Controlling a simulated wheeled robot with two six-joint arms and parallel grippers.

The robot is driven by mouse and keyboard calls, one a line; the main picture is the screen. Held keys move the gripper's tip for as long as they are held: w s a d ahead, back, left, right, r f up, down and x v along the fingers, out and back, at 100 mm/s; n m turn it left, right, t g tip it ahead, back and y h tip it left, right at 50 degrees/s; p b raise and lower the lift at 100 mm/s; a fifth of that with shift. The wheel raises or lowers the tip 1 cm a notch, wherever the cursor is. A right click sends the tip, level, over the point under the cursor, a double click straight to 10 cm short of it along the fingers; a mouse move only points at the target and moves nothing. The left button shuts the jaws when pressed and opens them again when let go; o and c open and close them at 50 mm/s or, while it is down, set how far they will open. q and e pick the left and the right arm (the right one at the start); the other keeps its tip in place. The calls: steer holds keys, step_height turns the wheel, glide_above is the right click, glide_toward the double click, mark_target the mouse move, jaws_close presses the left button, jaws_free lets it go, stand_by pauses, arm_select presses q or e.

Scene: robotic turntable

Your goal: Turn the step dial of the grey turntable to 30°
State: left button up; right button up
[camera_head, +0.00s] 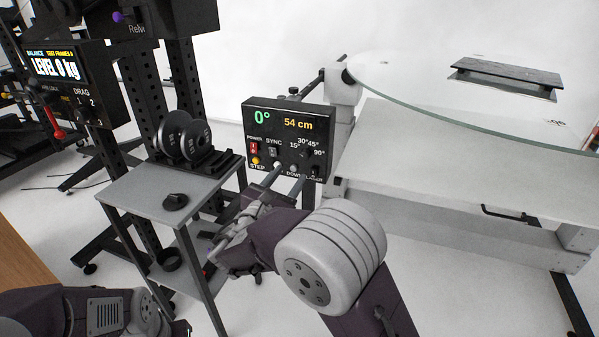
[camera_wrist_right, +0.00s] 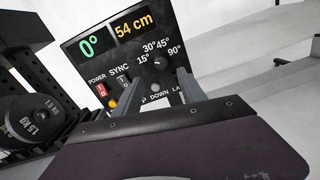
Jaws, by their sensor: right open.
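The grey turntable (camera_head: 450,172) stands at the right, with a round glass top (camera_head: 420,95). Its black control panel (camera_head: 262,112) reads 0° in green and 54 cm in orange; the readouts also show in the right wrist view (camera_wrist_right: 90,46). The step dial (camera_wrist_right: 157,62) is a small dark knob among the marks 15°, 30°, 45° and 90°. My right gripper (camera_head: 285,184) is open and empty in front of the panel's lower part. In the right wrist view its fingers (camera_wrist_right: 158,92) reach up just below the dial, apart from it. My left gripper is out of view.
The panel also has a red power switch (camera_head: 253,147), a SYNC switch (camera_head: 272,152) and a yellow step button (camera_head: 255,160). A small grey side table (camera_head: 150,195) with weight plates (camera_head: 196,140) stands left of my right arm. A dark rack stands behind it.

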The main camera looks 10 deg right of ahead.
mark_target(304, 158)
steer(key=b+x, duration=0.1)
steer(key=x, duration=0.3)
steer(key=b+x, duration=0.1)
steer(key=x, duration=0.3)
steer(key=shift+f+b, duration=0.2)
steer(key=shift+b, duration=0.1)
steer(key=shift+w+d+r, duration=0.15)
steer(key=shift+w+d, duration=0.15)
steer(key=shift+w, duration=0.1)
jaws_close()
